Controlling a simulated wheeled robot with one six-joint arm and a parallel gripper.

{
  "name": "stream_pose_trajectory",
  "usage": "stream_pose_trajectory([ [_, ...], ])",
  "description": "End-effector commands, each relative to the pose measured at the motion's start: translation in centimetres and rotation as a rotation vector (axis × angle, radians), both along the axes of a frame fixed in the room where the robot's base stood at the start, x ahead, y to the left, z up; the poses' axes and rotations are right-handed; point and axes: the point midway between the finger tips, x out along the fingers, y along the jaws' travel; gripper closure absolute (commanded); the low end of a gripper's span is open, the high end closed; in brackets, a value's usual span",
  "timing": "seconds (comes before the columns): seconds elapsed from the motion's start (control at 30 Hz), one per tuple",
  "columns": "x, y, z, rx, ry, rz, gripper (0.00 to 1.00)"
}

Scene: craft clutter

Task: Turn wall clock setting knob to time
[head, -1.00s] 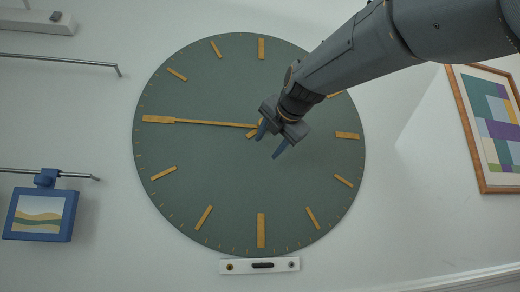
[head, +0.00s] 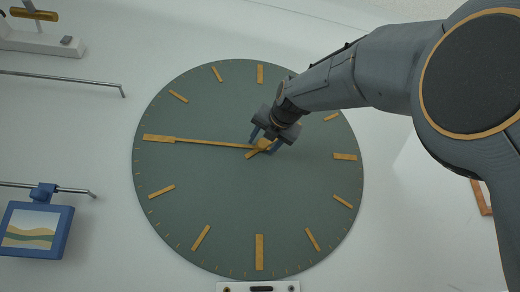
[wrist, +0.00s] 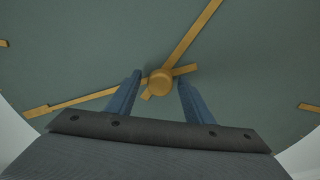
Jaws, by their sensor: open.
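The wall clock (head: 215,215) has a round dark green face with gold hour bars. Its long gold hand (head: 190,141) points left, toward the nine position. The round gold knob (wrist: 160,83) sits at the clock's centre, with gold hands running out from it in the wrist view. My gripper (wrist: 157,90) is open, its two blue fingers on either side of the knob in the wrist view, with visible gaps. In the head view my gripper (head: 262,142) is at the clock's centre and partly covers the knob. I cannot tell how deep the fingers reach.
A blue-framed picture (head: 35,230) hangs from a metal rod (head: 70,188) at left, with another rod (head: 60,77) above it. A white fixture (head: 40,38) is at upper left. A white strip (head: 258,287) is below the clock. The lower clock face is clear.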

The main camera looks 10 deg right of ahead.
Motion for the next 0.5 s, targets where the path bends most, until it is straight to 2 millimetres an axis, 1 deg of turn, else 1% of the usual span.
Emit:
stream_pose_trajectory([
  [0.1, 0.56, 0.04, 0.00, 0.000, 0.000, 0.000, 0.53],
  [0.37, 0.62, 0.01, -0.02, 0.000, 0.000, 0.000, 0.53],
  [0.5, 0.61, -0.01, -0.03, 0.000, 0.000, -0.001, 0.77],
])
